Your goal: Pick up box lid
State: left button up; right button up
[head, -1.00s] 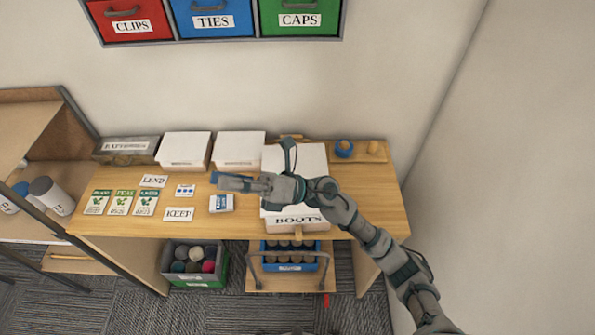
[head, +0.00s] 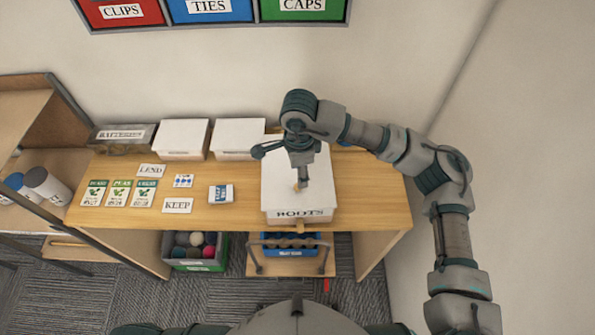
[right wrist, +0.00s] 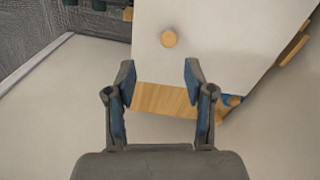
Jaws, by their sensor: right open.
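The box lid (head: 321,196) is white and flat with a small wooden knob. In the right wrist view the lid (right wrist: 225,30) fills the upper middle, with the round knob (right wrist: 168,40) beyond the open, empty fingers (right wrist: 160,80). The knob is not between the fingers there. My left gripper is not in view.
Two other white-lidded boxes (head: 182,137) stand at the desk's back. The wall is close behind; labelled bins (head: 212,10) hang above.

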aim_at(298, 195)
jog(key=f, duration=0.4)
jog(key=shift+a, duration=0.25)
jog(key=shift+d+f+p, duration=0.15)
jog(key=shift+p, duration=0.15)
jog(key=f, duration=0.1)
jog(key=f+p, duration=0.1)
jog(key=f, duration=0.2)
jog(key=shift+s+d+f, duration=0.15)
jog(key=shift+d+f, duration=0.1)
jog(key=shift+f, duration=0.3)
jog(key=shift+a, duration=0.4)
jog(key=shift+c, duration=1.2)
jog(key=c, duration=0.8)
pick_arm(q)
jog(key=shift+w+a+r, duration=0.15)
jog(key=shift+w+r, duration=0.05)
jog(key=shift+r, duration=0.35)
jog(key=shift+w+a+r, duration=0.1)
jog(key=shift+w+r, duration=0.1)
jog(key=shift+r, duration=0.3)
pick_arm(e)
grip_shut()
